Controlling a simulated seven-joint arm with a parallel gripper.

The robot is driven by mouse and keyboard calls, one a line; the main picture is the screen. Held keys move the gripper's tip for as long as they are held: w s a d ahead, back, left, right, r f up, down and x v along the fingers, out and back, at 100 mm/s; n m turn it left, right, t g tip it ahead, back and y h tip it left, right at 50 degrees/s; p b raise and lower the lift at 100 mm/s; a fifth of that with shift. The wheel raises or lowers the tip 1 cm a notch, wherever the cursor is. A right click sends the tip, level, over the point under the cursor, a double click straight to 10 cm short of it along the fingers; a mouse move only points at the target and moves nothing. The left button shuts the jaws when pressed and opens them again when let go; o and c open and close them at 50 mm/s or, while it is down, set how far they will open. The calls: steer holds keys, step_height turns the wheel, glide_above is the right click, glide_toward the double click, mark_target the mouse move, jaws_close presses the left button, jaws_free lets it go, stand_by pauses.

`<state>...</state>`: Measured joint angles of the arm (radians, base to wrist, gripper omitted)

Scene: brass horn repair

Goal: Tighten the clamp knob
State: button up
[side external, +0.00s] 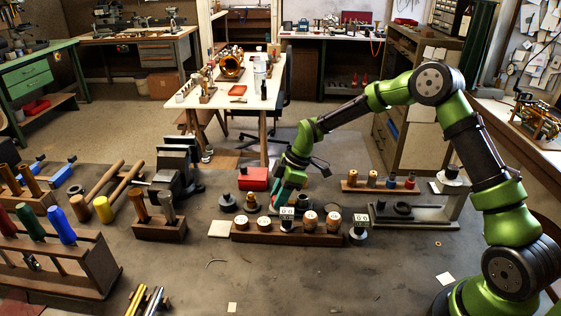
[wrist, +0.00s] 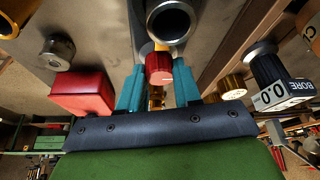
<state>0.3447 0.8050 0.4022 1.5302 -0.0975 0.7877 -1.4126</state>
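A small red ribbed knob (wrist: 159,68), which looks like the clamp knob, shows in the wrist view just below a dark round tube end (wrist: 170,22). My gripper (wrist: 160,82) has its two teal fingers apart, one on each side of the red knob. I cannot tell whether they touch it. In the side external view my gripper (side external: 283,194) points down among the small parts on the bench, right of the red box (side external: 253,178). The red knob is not clear there, hidden by or lost beside the fingers.
The red box shows close left of my fingers in the wrist view (wrist: 82,92). A bore gauge (wrist: 278,85) and a gold knurled cap (wrist: 232,87) stand to the right. A wooden rack (side external: 262,238) lies in front, and a grey metal fixture (side external: 413,213) stands to the right.

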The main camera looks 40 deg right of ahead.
steer(key=c, duration=0.5)
steer(key=shift+m, duration=0.3)
steer(key=m+h, duration=0.1)
steer(key=m, duration=0.1)
steer(key=m+t, duration=0.1)
steer(key=m, duration=0.2)
steer(key=shift+s+a+h, duration=0.1)
steer(key=shift+a+h, duration=0.1)
steer(key=shift+h, duration=0.2)
steer(key=m+h, duration=0.1)
steer(key=m, duration=0.2)
steer(key=m+t+h, duration=0.1)
steer(key=m, duration=0.2)
steer(key=shift+a, duration=0.1)
steer(key=shift+m, duration=0.3)
steer(key=o, duration=1.1)
steer(key=shift+c, duration=0.2)
